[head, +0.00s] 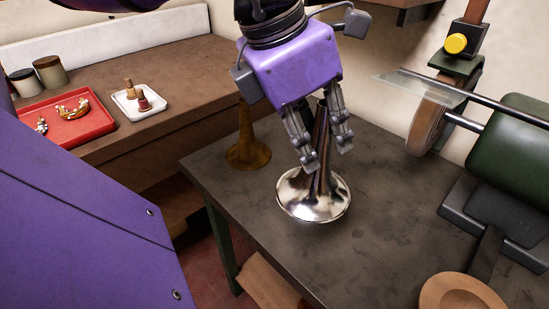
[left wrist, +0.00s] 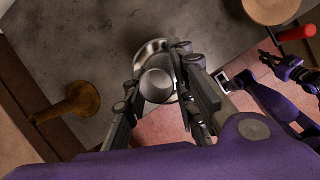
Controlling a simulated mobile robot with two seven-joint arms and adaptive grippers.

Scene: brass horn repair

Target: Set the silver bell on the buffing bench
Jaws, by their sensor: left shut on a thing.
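The silver bell (head: 314,198) is upright with its wide shiny flare down, over the dark top of the buffing bench (head: 375,235). My left gripper (head: 328,158) is shut on its narrow upper part, with one finger on each side. The bell also shows between the fingers in the left wrist view (left wrist: 157,86), near the bench edge. I cannot tell whether its rim touches the bench. My right gripper (left wrist: 270,62) shows small at the right of the left wrist view, away from the bell; its opening is unclear.
A brown, tarnished bell (head: 247,145) stands at the bench's back left corner. A buffing machine with a wheel (head: 428,128) and clear shield is at the right. A round wooden piece (head: 460,292) lies at the front right. A red tray (head: 66,122) and white tray (head: 126,108) sit on the left counter.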

